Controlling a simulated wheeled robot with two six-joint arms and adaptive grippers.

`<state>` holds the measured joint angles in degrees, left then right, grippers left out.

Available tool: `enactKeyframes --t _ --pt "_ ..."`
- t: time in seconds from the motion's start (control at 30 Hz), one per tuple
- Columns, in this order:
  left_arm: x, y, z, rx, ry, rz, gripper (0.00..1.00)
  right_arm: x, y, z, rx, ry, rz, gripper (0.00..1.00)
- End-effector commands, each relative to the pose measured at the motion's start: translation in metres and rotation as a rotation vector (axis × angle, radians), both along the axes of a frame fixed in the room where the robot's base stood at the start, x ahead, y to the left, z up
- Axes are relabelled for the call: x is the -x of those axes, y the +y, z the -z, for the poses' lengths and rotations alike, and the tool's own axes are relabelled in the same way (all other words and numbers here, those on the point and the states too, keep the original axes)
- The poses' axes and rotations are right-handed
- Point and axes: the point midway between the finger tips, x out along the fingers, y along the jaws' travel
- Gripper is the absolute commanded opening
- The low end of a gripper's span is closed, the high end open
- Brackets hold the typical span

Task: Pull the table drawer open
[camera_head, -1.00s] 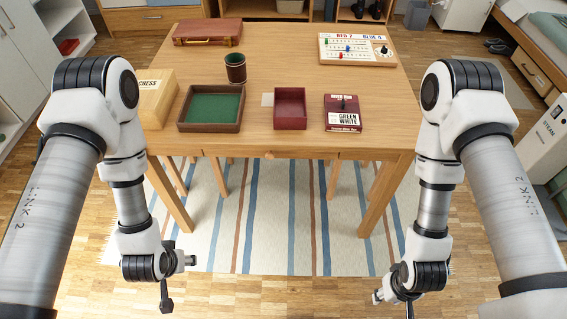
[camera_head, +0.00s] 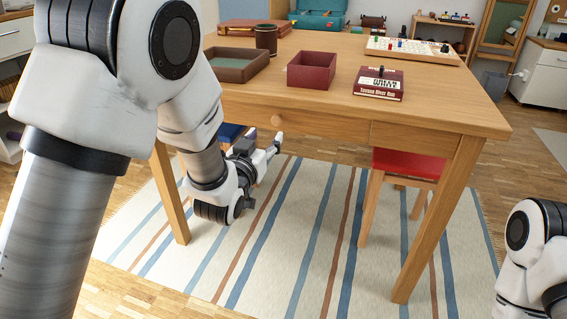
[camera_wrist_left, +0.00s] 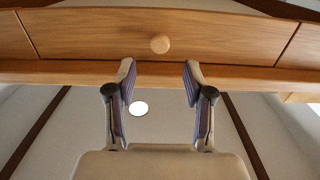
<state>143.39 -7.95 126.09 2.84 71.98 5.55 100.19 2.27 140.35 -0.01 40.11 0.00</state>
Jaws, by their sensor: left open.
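The wooden table (camera_head: 455,115) has a drawer (camera_head: 330,122) in its front apron, and the drawer front looks flush, so it appears shut. Its round wooden knob (camera_head: 277,121) also shows in the left wrist view (camera_wrist_left: 160,44), at the middle of the drawer front (camera_wrist_left: 85,35). My left gripper (camera_head: 275,145) is just below the knob in the head view. In the wrist view its two fingers (camera_wrist_left: 158,75) are spread and empty, pointing toward the knob, one to each side and apart from it. My right gripper is out of view; only part of that arm shows at lower right.
A brown tray (camera_head: 235,77), a dark cup (camera_head: 266,38), a red box (camera_head: 333,70), a game box (camera_head: 396,96) and a game board (camera_head: 440,57) stand on the tabletop. A red-seated stool (camera_head: 410,163) is under the table. The striped rug (camera_head: 300,240) in front is clear.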

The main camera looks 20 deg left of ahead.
Motion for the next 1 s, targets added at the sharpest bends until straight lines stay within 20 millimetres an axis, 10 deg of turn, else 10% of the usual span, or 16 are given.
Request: enactKeyframes --t 0.5,0.8,1.0 --pt "-0.07 -0.002 -0.001 0.001 -0.016 0.0 0.52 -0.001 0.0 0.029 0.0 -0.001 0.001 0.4" --pt "-0.078 -0.003 -0.003 -0.001 -0.012 0.0 0.52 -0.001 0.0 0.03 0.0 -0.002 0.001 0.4" --pt "-0.078 -0.002 -0.003 0.0 -0.013 0.0 0.0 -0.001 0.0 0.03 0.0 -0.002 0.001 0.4"
